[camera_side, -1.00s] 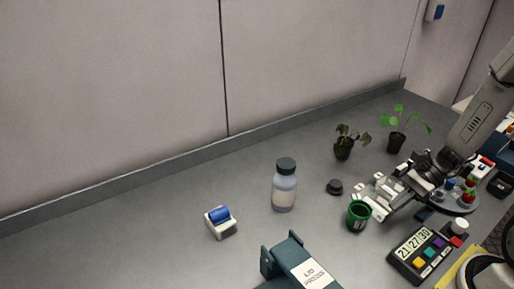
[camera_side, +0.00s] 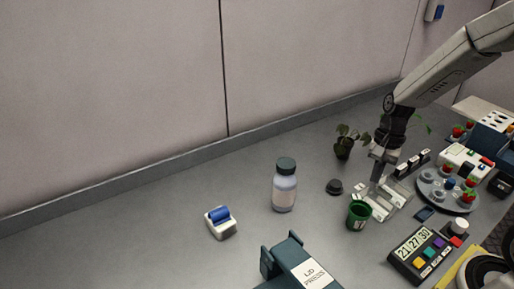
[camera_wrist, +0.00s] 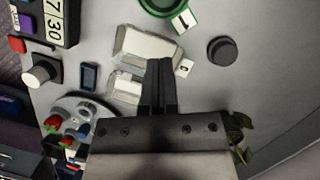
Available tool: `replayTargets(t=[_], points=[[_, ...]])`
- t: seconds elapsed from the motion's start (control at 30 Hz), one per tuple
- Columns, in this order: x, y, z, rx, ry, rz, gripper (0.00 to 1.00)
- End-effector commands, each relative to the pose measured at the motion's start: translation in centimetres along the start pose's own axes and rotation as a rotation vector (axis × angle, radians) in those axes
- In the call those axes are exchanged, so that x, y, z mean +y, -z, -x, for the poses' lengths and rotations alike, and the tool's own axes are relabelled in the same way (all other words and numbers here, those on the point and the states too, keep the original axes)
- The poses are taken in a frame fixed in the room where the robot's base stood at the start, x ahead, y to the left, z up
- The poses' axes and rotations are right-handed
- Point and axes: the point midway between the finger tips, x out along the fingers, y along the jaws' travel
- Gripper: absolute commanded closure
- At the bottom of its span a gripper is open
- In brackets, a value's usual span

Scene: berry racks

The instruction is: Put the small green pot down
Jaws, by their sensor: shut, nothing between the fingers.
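The small green pot (camera_side: 358,216) stands upright on the grey bench, with a white label on its side. In the wrist view the green pot (camera_wrist: 168,13) is cut off by the top edge, with a tag marked 1 beside it. My gripper (camera_side: 375,193) points down just behind and to the right of the pot, apart from it. In the wrist view my gripper (camera_wrist: 160,64) has its dark fingers together and empty, over pale blocks (camera_wrist: 148,46).
A dark round cap (camera_side: 334,186) and a lidded bottle (camera_side: 284,192) stand left of the pot. Potted plants (camera_side: 344,145) are behind. A round tray with berries (camera_side: 431,192), a keypad timer (camera_side: 407,257) and a lid press (camera_side: 289,262) are close by.

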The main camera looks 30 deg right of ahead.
Motion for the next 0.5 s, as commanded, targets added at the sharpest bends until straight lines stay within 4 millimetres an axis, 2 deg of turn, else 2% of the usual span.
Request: replayTargets(t=[0.27,0.5], points=[[0.0,-0.1,-2.2,-0.003,-0.002,-0.001,1.00],[0.1,-0.1,-5.4,-0.005,-0.003,-0.001,1.00]])
